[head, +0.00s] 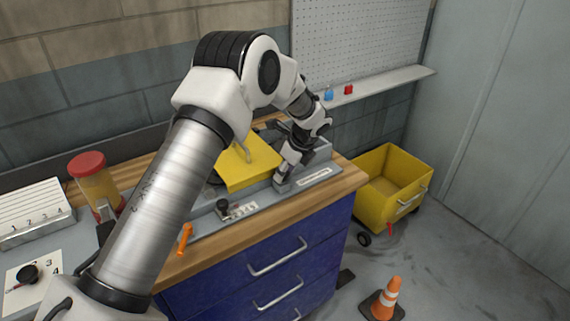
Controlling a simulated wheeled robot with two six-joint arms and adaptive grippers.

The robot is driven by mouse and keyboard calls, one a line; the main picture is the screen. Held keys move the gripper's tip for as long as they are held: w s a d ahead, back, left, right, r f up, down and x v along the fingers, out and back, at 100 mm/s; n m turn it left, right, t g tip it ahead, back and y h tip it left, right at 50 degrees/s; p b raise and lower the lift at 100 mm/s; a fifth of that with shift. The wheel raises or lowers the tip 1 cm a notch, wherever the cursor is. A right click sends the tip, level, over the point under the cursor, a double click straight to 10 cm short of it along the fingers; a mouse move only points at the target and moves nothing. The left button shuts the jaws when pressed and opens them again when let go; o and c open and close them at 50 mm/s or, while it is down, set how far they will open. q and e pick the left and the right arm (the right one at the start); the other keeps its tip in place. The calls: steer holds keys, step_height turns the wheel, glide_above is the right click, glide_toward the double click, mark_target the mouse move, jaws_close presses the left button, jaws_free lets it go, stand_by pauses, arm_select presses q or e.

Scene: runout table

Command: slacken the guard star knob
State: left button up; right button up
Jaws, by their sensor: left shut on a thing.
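My left arm reaches in from the lower left and over the bench to the machine. My left gripper (286,173) points down at the right side of the yellow guard (250,165), close to the grey machine bed (325,172). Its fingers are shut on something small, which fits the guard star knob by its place. The knob itself is hidden by the fingers, and I cannot make out its shape or how far it is turned. My right gripper is not in view.
A dark knob (223,208) and an orange handle (184,239) are at the bench front. A red-lidded jar (93,180) and a numbered rack (35,210) stand left. A yellow cart (393,181) and a cone (386,299) are on the floor at right.

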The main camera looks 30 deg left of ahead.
arm_select(q)
steer(key=shift+n+g+p, duration=0.3)
steer(key=shift+n+p, duration=0.1)
steer(key=shift+n, duration=0.2)
steer(key=shift+w, duration=0.1)
steer(key=o, duration=1.1)
steer(key=shift+o, duration=0.2)
